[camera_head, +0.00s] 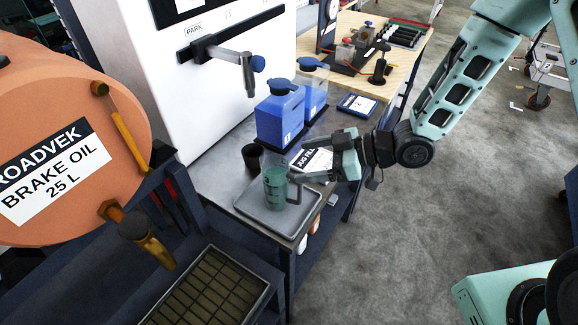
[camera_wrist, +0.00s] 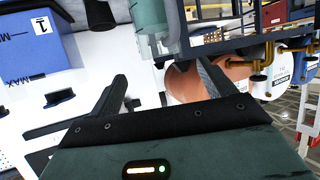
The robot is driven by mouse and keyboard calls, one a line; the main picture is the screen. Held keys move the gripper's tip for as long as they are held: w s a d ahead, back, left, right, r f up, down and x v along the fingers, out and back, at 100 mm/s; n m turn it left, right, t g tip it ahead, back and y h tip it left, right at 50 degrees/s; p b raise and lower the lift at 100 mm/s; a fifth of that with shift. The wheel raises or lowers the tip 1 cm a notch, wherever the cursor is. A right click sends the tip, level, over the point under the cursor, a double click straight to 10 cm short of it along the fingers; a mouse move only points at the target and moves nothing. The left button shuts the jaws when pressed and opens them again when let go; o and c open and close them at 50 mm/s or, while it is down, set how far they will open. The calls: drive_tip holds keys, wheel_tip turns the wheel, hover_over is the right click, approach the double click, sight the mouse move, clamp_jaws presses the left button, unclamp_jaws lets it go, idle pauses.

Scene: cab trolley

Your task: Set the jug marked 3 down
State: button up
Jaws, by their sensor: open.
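A translucent green jug (camera_head: 275,190) stands upright on the grey tray (camera_head: 252,214) at the bench's near end. I cannot read a number on it. In the wrist view the jug (camera_wrist: 150,22) shows at the top, with scale marks, beyond and between my fingertips. My gripper (camera_head: 300,161) is open and empty, to the right of the jug and apart from it. Its two fingers (camera_wrist: 162,72) point toward the jug.
A black cup (camera_head: 252,156) stands just behind the jug. Two blue containers (camera_head: 280,113) stand farther back, one marked 1 (camera_wrist: 40,45). A "JUG FILL" card (camera_head: 312,160) lies behind my gripper. An orange brake oil drum (camera_head: 75,140) is at the left. Open floor lies right.

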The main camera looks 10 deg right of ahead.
drive_tip(key=s+d+r+m+h, duration=0.4)
drive_tip(key=s+r+h, duration=0.15)
drive_tip(key=h, duration=0.45)
drive_tip(key=s+r+m+g+h, duration=0.1)
drive_tip(key=s+r, duration=0.2)
drive_tip(key=s, duration=0.5)
drive_tip(key=s+r+m+g+h, duration=0.1)
drive_tip(key=s+r+m+g, duration=0.1)
drive_tip(key=s, duration=0.7)
drive_tip(key=shift+d+r+g+h, duration=0.3)
drive_tip(key=shift+r, duration=0.55)
